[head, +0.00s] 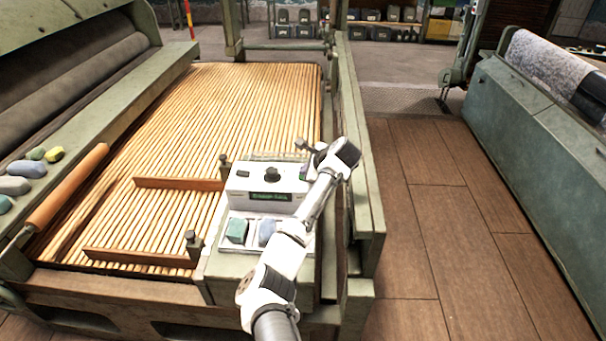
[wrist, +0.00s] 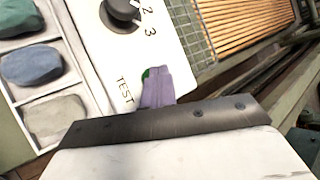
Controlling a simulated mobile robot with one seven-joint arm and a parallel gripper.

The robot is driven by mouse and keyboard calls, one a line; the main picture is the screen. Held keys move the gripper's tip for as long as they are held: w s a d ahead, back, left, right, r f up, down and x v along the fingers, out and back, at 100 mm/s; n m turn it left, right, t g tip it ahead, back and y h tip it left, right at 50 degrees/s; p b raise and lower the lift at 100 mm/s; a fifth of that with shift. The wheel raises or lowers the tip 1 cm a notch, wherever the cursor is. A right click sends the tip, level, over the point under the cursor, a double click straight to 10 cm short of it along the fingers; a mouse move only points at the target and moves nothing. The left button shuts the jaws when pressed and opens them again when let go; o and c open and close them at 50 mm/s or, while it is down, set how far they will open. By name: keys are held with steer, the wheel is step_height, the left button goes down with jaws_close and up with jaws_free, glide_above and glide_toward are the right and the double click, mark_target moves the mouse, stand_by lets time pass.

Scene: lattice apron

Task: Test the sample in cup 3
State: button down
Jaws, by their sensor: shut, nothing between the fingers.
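The tester (head: 265,185) is a white box with a dark dial (head: 272,174) and a small green-lit display (head: 269,197), whose text is too small to read. In the wrist view the dial (wrist: 120,12) sits beside the numbers 2 and 3; its exact setting is unclear. Three cups in a row hold a green sample (wrist: 28,22), a blue sample (wrist: 32,64) and a grey sample (wrist: 56,118). My gripper (wrist: 156,84) is shut and empty, its purple fingers over a green button (wrist: 146,73) by the word TEST. Contact cannot be told.
The tester stands at the near right corner of a slatted wooden bed (head: 220,110). Wooden bars (head: 140,258) lie on the slats. Coloured stones (head: 28,168) and an orange roller (head: 65,188) are at the left. A plank floor (head: 440,220) is clear to the right.

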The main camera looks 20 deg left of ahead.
steer(key=shift+r+p, duration=0.85)
steer(key=shift+r, duration=0.05)
steer(key=shift+r, duration=0.1)
step_height(320, 180, up, 5)
steer(key=p, duration=0.4)
stand_by(0.4)
